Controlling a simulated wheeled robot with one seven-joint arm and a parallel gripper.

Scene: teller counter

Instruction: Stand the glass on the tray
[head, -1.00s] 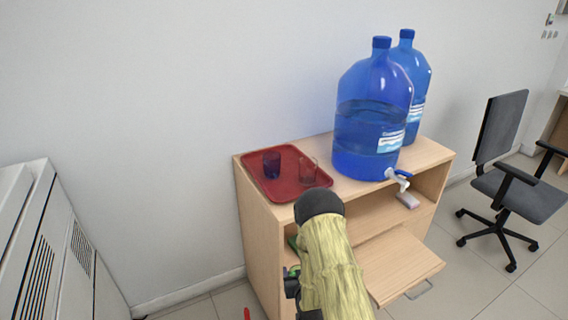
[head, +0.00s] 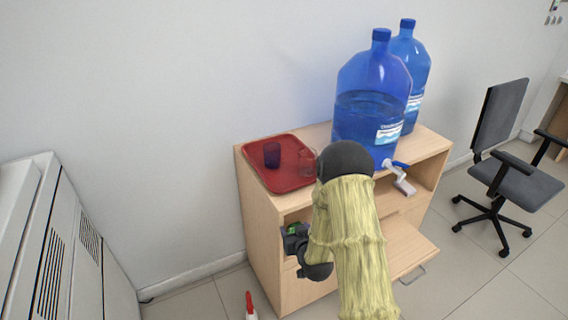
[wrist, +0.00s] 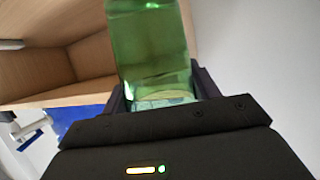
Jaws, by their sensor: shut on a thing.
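My gripper (wrist: 162,98) is shut on a green glass (wrist: 150,45), which shows between the fingers in the wrist view. In the head view the gripper (head: 293,232) is at the front left of the wooden cabinet, below the level of its top, and only a little green of the glass shows there. The red tray (head: 258,168) lies on the left of the cabinet top. A dark blue glass (head: 272,155) stands on it, and a clear glass (head: 307,160) stands near its right side, partly hidden by my arm.
Two large blue water bottles (head: 375,95) stand on the cabinet (head: 262,225) right of the tray, one with a tap (head: 398,170) at the front. A flap or drawer (head: 405,250) sticks out low. An office chair (head: 505,170) stands right.

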